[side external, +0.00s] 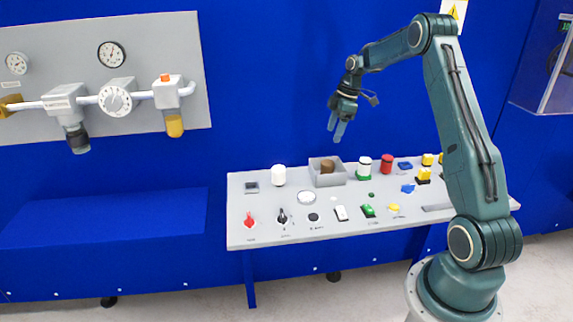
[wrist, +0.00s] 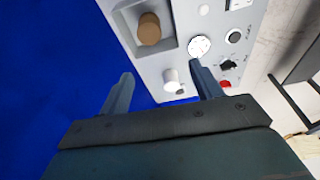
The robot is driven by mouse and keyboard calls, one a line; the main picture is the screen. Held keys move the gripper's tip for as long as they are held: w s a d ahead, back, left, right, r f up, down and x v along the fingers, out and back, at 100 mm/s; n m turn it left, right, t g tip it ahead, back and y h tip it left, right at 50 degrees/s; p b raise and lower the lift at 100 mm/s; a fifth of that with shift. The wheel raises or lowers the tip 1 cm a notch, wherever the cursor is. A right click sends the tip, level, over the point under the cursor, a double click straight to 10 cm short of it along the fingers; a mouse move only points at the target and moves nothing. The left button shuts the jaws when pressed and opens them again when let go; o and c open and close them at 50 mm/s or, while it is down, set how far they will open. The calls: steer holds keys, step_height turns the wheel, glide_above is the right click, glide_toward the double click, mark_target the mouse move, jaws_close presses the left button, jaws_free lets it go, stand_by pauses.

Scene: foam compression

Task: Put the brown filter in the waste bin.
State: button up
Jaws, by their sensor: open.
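The brown filter (side external: 327,166) is a short brown cylinder. It stands inside a grey, open-topped square box (side external: 329,181) at the back of the panel table. The wrist view shows the filter (wrist: 149,28) within the walls of the box (wrist: 122,27), at the top. I cannot tell whether this box is the waste bin; no other bin is clear in view. My gripper (side external: 338,132) is open and empty, pointing down above the back of the table, apart from the filter. Its two spread fingers also show in the wrist view (wrist: 162,72).
The grey panel table (side external: 262,232) carries a white cylinder (side external: 278,175) left of the box and a green-and-white one (side external: 364,168) to its right. Several buttons and switches fill the front. A blue wall stands behind; gauges and valves (side external: 115,98) hang at left.

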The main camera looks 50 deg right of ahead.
steer(key=s+a+r+m+t+h, duration=0.1)
steer(key=s+a+r+m, duration=0.15)
steer(key=a+r, duration=0.7)
steer(key=s+a+r+m+h, duration=0.1)
steer(key=s+a+r, duration=0.4)
steer(key=a, duration=0.8)
steer(key=s+a+m+t, duration=0.1)
steer(key=s+a+m, duration=0.1)
steer(key=s+a, duration=0.3)
steer(key=s+a+m+t, duration=0.1)
steer(key=s+a+m, duration=0.2)
steer(key=s, duration=1)
steer(key=a, duration=0.3)
steer(key=shift+s+f, duration=0.15)
steer(key=shift+s, duration=0.05)
